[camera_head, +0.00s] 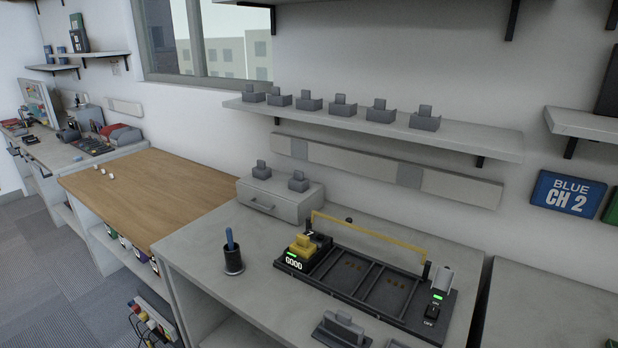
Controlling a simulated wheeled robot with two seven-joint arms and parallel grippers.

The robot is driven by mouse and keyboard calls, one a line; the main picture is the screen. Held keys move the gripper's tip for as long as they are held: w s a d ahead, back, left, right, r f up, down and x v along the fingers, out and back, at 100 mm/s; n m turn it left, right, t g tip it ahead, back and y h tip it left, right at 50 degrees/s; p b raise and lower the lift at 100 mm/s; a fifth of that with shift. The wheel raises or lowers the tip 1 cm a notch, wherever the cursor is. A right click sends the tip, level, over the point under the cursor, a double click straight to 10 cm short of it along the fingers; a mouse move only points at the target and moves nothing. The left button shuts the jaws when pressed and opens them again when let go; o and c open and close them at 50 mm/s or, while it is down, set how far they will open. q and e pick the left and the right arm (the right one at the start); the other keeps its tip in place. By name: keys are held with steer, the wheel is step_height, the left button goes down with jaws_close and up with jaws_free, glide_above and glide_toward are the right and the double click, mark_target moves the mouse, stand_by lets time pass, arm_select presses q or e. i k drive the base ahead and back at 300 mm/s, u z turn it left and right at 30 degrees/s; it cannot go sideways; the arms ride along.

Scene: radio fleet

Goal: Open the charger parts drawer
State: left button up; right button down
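A small grey drawer unit (287,205) stands on the grey workbench against the back wall, near the middle of the view. Two small grey parts (299,181) sit on top of the unit. I see no label that I can read on it. Neither of my grippers shows in this view.
A black charger tray (372,287) with a yellow bar and a "GOOD" display lies right of the drawer unit. A dark pen cup (233,261) stands in front. A shelf (371,127) with several grey parts hangs above. The wooden bench (150,195) is mostly clear.

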mark_target(281, 207)
steer(key=u, duration=0.55)
steer(key=k, duration=0.65)
steer(key=u, duration=1.2)
steer(key=i, duration=2.6)
steer(key=z, duration=1.2)
